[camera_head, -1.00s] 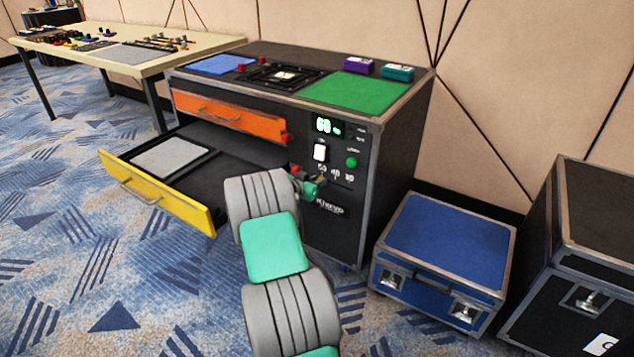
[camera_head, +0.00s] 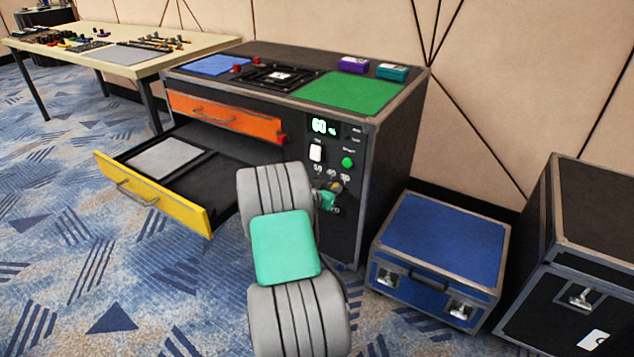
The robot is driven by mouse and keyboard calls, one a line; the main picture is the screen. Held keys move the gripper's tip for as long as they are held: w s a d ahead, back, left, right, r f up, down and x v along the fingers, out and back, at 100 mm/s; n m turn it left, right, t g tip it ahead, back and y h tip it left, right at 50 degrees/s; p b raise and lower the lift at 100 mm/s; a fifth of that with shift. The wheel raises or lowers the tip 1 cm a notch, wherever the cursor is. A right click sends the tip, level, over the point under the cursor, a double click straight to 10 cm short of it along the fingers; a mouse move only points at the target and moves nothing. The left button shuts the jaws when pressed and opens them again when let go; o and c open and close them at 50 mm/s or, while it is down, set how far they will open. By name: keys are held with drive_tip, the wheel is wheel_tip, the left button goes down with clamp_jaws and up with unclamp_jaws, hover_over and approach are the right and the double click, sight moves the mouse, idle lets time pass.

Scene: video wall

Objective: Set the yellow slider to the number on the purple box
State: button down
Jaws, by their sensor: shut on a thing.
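The purple box (camera_head: 354,64) sits on top of the black cabinet (camera_head: 362,170), at the back; the number on it is too small to read. My gripper (camera_head: 332,188) is at the cabinet's front panel, below the row of small number labels. It appears shut on the yellow slider (camera_head: 336,186), of which only a small yellowish part shows. My arm hides the lower left of the panel and most of the slider's track.
A teal box (camera_head: 392,72) stands right of the purple one. A white switch (camera_head: 316,153) and green button (camera_head: 347,162) are just above my gripper. The yellow drawer (camera_head: 150,195) is open at left. A blue case (camera_head: 440,250) stands on the floor at right.

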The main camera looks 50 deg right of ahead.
drive_tip(key=s, duration=0.3)
drive_tip(key=shift+s+d, duration=0.1)
drive_tip(key=shift+d, duration=0.05)
drive_tip(key=c, duration=1.3)
unclamp_jaws()
drive_tip(key=shift+s, duration=0.15)
drive_tip(key=shift+a+r, duration=0.15)
drive_tip(key=shift+a, duration=0.05)
drive_tip(key=p, duration=0.3)
approach(346, 189)
drive_tip(key=shift+v, duration=0.85)
